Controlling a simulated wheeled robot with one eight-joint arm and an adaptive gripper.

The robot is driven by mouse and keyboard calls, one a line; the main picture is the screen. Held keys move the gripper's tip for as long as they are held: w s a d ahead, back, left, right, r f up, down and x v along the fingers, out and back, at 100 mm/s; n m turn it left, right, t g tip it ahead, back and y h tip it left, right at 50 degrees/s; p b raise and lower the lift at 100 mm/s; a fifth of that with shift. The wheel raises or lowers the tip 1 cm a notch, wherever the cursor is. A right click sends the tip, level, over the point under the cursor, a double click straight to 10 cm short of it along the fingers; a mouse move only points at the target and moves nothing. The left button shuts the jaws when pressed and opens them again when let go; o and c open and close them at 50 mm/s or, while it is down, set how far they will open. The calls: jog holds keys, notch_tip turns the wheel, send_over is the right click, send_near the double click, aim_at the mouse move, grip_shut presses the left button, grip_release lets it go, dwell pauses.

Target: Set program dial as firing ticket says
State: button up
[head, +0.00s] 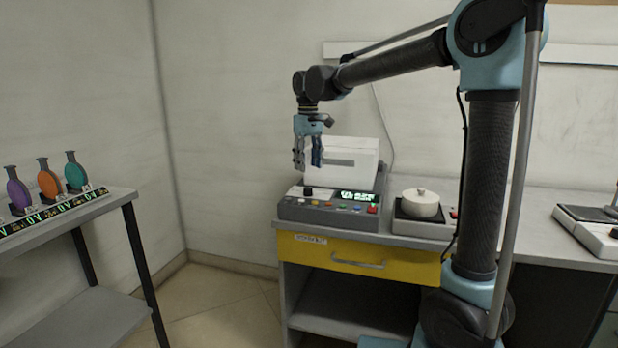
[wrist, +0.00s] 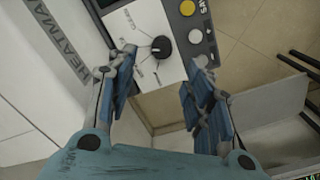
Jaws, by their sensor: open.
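The program dial (wrist: 161,47) is a round black knob on a white plate with printed labels around it, too small to read fully. In the head view the dial (head: 308,191) sits at the left of the grey control panel (head: 330,214). My gripper (head: 307,163) hangs above the panel, pointing down, with its fingers apart. In the wrist view my gripper (wrist: 164,60) is open, with the dial between and beyond its fingertips; it looks apart from the dial. I cannot make out a firing ticket.
The white furnace (head: 342,150) stands behind the panel. A pot (head: 421,203) stands on a unit to the right. A yellow drawer (head: 350,257) is below. A side table (head: 95,213) with coloured discs is at the left, with floor between.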

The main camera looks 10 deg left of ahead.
jog(key=shift+r, duration=1.75)
jog(key=m, duration=1.9)
send_near(308, 188)
notch_tip(308, 188, down, 9)
jog(key=shift+r, duration=0.1)
jog(key=c, duration=1.1)
